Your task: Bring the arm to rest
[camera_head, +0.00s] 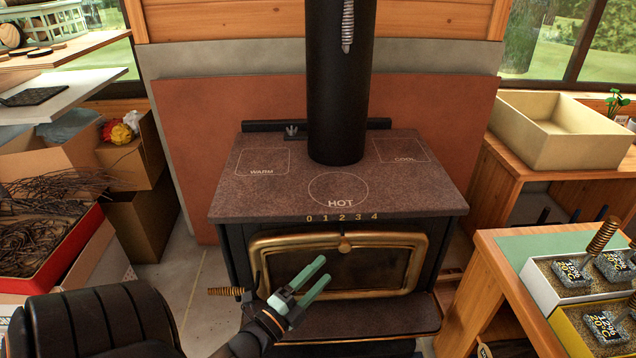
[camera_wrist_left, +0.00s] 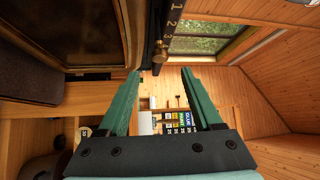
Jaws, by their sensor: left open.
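My left gripper (camera_head: 323,269) is in front of the stove door in the head view. Its two green fingers are apart with nothing between them, and they point up and to the right. In the left wrist view the open fingers (camera_wrist_left: 160,73) frame only distant things in the room. The black wood stove (camera_head: 236,250) has a brass-framed door (camera_head: 420,255), which looks shut; my fingers overlap its lower part in the picture. I cannot tell whether they touch it. My right gripper is not in view.
The stove top (camera_head: 240,200) is bare around the black stovepipe (camera_head: 338,90). A coiled handle (camera_head: 226,291) sticks out left of my gripper. A dark padded seat (camera_head: 90,320) is at lower left. A bench with boxes (camera_head: 500,245) stands at right, and a twig-filled box (camera_head: 85,255) at left.

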